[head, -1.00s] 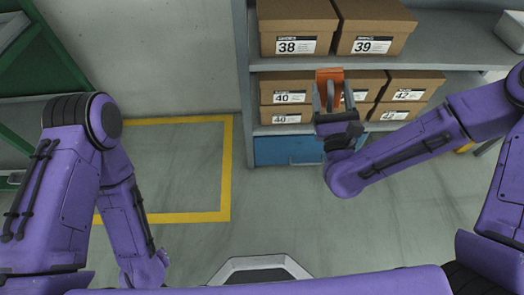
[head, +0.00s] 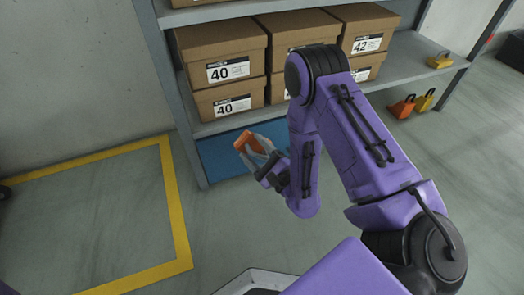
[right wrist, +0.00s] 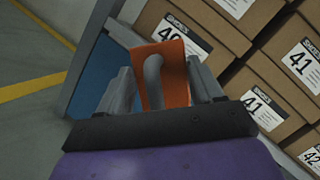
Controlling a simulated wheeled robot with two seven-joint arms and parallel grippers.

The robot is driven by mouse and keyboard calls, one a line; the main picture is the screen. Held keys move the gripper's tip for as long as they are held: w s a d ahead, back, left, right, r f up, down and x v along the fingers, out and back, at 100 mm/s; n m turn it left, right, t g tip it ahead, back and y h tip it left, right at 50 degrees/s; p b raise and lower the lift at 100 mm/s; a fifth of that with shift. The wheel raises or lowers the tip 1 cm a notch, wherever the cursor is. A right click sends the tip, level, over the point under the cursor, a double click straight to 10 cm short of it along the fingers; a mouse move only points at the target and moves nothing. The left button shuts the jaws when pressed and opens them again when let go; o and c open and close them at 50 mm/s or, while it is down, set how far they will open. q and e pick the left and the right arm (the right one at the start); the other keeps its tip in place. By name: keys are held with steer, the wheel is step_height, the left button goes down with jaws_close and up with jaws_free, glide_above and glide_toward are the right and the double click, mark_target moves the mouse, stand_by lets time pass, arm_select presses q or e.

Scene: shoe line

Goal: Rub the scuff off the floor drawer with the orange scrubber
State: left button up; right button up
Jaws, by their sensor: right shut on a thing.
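The orange scrubber (head: 243,141) is in my right gripper (head: 260,155). In the right wrist view the scrubber (right wrist: 176,82) is an orange block with a grey curved handle (right wrist: 153,78) between the two fingers. The gripper is shut on it. The blue floor drawer (head: 220,160) sits below the lowest shelf, and part of it shows at the left of the right wrist view (right wrist: 96,72). The scrubber is in front of the drawer's upper part; I cannot tell if they touch. My arm hides the drawer's right part. I cannot make out the scuff. My left gripper is out of view.
Brown shoe boxes (head: 222,68) stand stacked on the grey shelf (head: 222,123) just above the drawer. A shelf post (head: 177,95) stands left of the drawer. Orange (head: 402,107) and yellow (head: 425,100) items are on the floor at right. Floor inside the yellow line (head: 178,215) is clear.

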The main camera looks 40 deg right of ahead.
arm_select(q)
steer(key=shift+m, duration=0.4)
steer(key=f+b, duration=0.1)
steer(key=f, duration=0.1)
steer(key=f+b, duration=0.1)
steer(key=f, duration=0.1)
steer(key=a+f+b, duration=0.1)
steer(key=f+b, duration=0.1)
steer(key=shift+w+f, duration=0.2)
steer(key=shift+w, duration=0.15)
arm_select(e)
step_height(320, 180, down, 8)
steer(key=d+n, duration=0.2)
arm_select(q)
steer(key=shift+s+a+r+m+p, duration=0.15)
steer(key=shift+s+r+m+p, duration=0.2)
steer(key=shift+p, duration=0.25)
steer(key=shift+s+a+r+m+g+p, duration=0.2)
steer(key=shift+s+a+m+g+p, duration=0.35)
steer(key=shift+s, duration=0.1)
arm_select(e)
steer(key=shift+y, duration=0.3)
steer(key=shift+w+d+r, duration=0.1)
steer(key=shift+w+d, duration=0.15)
steer(key=shift+w, duration=0.65)
steer(key=shift+w+d+r, duration=0.1)
steer(key=shift+w+d, duration=0.15)
steer(key=shift+w, duration=0.65)
steer(key=shift+w+d, duration=0.25)
steer(key=shift+w, duration=0.65)
